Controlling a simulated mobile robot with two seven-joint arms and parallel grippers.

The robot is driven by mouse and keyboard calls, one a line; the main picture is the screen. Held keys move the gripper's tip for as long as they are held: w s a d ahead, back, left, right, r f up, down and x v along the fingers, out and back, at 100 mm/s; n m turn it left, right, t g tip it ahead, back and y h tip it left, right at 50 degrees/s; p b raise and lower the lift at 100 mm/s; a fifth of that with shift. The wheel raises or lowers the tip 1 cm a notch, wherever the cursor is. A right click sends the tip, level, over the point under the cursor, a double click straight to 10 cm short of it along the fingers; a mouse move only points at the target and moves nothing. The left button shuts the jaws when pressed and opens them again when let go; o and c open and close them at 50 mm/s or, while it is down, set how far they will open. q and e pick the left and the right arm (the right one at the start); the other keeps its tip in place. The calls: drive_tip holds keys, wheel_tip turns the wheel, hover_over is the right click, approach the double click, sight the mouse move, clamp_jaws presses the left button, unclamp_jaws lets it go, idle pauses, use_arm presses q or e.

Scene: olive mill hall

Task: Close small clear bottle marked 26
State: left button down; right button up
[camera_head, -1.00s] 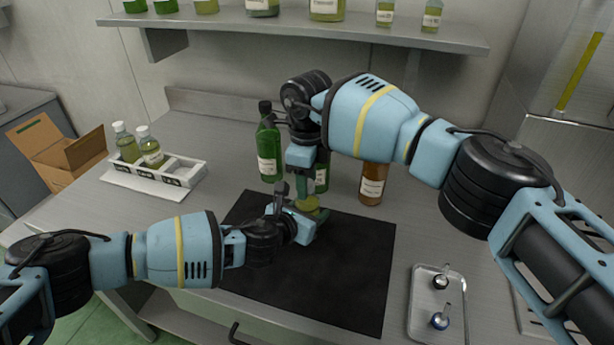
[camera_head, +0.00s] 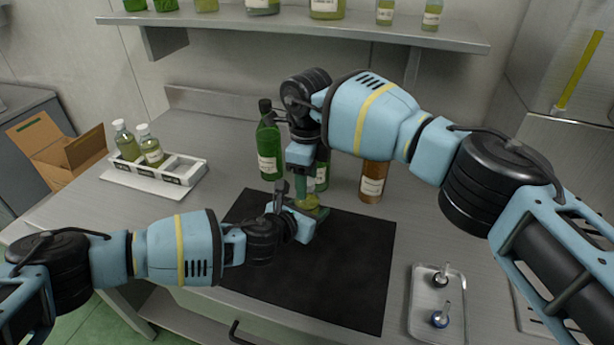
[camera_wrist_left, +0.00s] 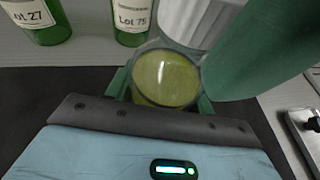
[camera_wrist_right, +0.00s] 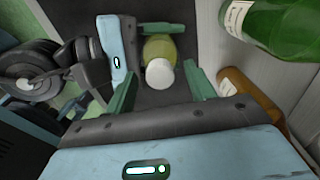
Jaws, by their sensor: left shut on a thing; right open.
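The small clear bottle (camera_head: 309,202) holds yellow-green oil and is over the black mat (camera_head: 350,262). My left gripper (camera_wrist_left: 160,92) is shut around its body; the oil-filled glass (camera_wrist_left: 167,80) shows between its green fingers. A white cap (camera_wrist_right: 160,72) is at the bottle's top in the right wrist view; its ribbed side (camera_wrist_left: 195,22) shows in the left wrist view. I cannot tell whether it is fully seated. My right gripper (camera_wrist_right: 160,90) is open, pointing down from above, with its fingers on both sides of the cap. No number 26 is readable.
Green bottles (camera_head: 268,145) and a brown bottle (camera_head: 373,181) stand close behind the grippers. A white rack (camera_head: 188,172) with two capped bottles is at left. A metal tray (camera_head: 421,315) with two small stoppers is at right. The mat's front is clear.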

wheel_tip(320, 180, up, 12)
idle(0.6)
use_arm(q)
drive_tip(key=shift+c, duration=2.4)
unclamp_jaws()
drive_tip(key=shift+s+a+r, duration=0.3)
drive_tip(key=shift+s+r, duration=0.05)
drive_tip(key=shift+s, duration=0.05)
drive_tip(key=p+v, duration=0.1)
drive_tip(key=v, duration=0.4)
drive_tip(key=shift+s+a, duration=0.2)
drive_tip(key=shift+s, duration=0.15)
drive_tip(key=shift+s+a+r, duration=0.2)
drive_tip(key=shift+s, duration=0.15)
use_arm(e)
drive_tip(key=shift+s+r+t, duration=0.15)
drive_tip(key=shift+r, duration=0.7)
drive_tip(key=shift+s+r+t, duration=0.1)
drive_tip(key=shift+r+t, duration=0.05)
drive_tip(key=shift+r, duration=0.7)
